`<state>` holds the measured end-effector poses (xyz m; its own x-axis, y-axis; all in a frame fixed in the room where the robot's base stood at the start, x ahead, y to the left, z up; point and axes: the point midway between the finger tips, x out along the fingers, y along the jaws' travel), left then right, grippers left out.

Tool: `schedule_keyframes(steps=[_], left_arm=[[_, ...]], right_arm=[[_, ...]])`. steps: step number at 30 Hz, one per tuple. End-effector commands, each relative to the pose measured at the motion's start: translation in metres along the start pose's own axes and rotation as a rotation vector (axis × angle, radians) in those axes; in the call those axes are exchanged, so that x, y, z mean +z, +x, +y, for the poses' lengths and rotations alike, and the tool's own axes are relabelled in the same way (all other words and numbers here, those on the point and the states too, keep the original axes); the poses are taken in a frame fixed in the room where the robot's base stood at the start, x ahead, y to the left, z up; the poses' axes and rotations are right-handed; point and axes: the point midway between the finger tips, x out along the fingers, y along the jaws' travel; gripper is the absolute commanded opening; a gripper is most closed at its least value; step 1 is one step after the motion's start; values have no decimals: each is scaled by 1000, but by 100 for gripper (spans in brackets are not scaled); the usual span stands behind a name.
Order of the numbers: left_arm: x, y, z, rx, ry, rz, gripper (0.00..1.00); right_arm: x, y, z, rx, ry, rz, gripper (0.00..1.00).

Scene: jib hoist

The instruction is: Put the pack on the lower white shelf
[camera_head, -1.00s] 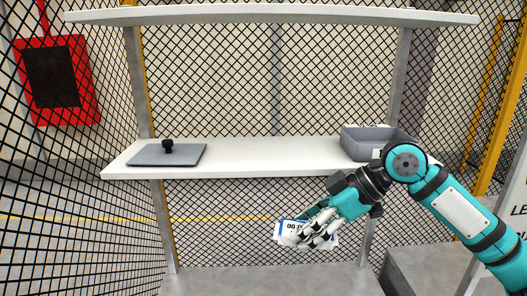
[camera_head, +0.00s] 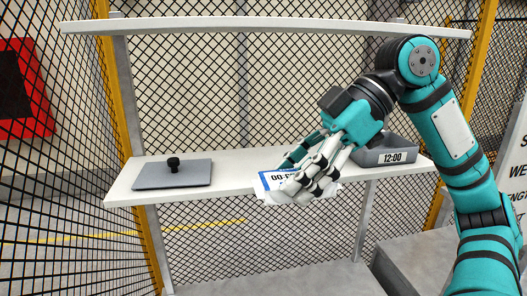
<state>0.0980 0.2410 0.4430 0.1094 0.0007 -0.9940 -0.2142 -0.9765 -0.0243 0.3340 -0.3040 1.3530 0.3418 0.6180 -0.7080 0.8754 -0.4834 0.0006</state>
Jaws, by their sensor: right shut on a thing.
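The pack (camera_head: 268,183) is white with a blue-edged label, and only the start of its printed digits shows. My right gripper (camera_head: 305,190) is shut on it, and the fingers hide much of it. The lower white shelf (camera_head: 232,165) runs across the middle of the view. The pack overlaps the front edge of this shelf in the picture. I cannot tell whether it touches the shelf or hangs in front of it. My left gripper is not in view.
A grey plate with a black knob (camera_head: 188,178) lies on the shelf's left part. The upper white shelf (camera_head: 270,26) spans above. The shelf between plate and pack is clear.

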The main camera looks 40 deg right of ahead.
Motion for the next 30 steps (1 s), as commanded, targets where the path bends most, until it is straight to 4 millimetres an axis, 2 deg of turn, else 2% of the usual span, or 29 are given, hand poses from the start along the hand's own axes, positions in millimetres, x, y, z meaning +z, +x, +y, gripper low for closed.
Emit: schedule_keyframes(steps=[1,6,12,15,21,30], left_arm=[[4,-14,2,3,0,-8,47],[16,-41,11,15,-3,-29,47],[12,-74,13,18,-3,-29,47],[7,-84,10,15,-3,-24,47],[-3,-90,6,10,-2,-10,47],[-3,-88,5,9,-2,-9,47]], right_arm=[[-5,-5,14,-5,8,2,14],[-7,-6,61,-3,7,4,14],[-8,-6,114,-2,5,6,14],[-6,-5,134,-1,3,5,14],[-1,0,153,-1,1,0,14],[22,23,153,-1,3,-3,14]])
